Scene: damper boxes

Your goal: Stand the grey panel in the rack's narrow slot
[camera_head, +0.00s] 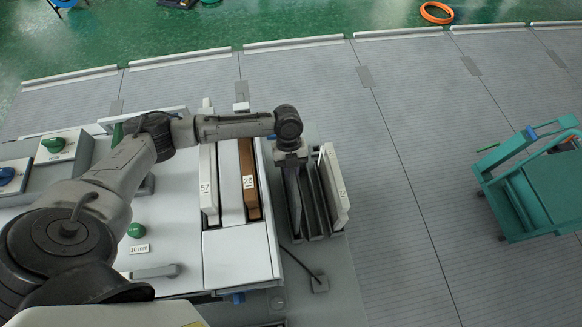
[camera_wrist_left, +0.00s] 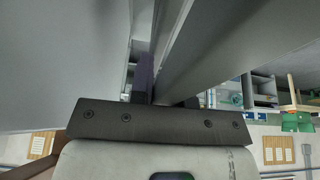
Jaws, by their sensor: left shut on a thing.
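My left gripper (camera_head: 290,158) is above the left side of the dark grey rack (camera_head: 318,208), pointing down. It is shut on the grey panel (camera_head: 292,188), which hangs edge-on below it at the rack's left side. Whether the panel's lower edge is inside a slot or touching the bottom cannot be told from above. In the left wrist view, large grey surfaces lie close on both sides of the gripper (camera_wrist_left: 155,100), and most of the held panel is hard to separate from them. My right gripper is not in view.
A pale panel (camera_head: 335,187) stands tilted at the rack's right side. Left of the rack is a white bench unit with upright panels labelled 57 (camera_head: 207,185) and 26 (camera_head: 249,180). A cable (camera_head: 300,264) lies in front. A green cart (camera_head: 535,185) stands far right; the floor between is clear.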

